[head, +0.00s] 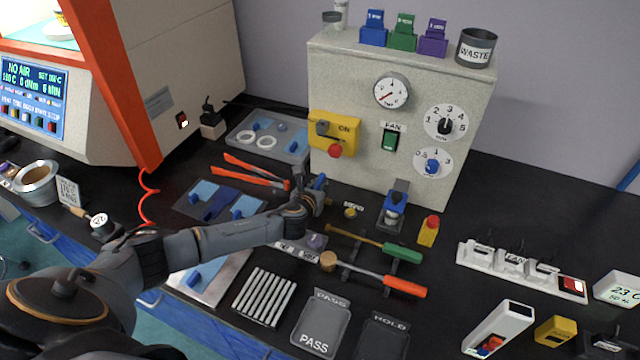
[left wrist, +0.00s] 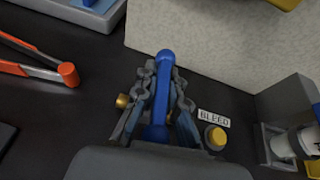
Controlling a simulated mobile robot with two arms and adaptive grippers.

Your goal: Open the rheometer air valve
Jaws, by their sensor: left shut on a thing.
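The air valve shows as a blue lever handle (left wrist: 164,75) with a rounded end in the left wrist view. Its blue tip also shows in the head view (head: 319,182), at the foot of the grey panel box. My left gripper (left wrist: 163,92) is shut on the blue handle, with a finger on either side of it; it also shows in the head view (head: 308,196). The valve body is mostly hidden by the gripper; a brass end (left wrist: 122,101) shows at the left. The rheometer display (head: 32,98) reads NO AIR. My right gripper is not in view.
A brass knob (left wrist: 215,137) by a BLEED label (left wrist: 214,117) sits just right of the gripper. Orange-handled pliers (head: 250,172) lie to the left. The grey panel box (head: 340,75) stands close behind. Two hammers (head: 375,273) lie in front.

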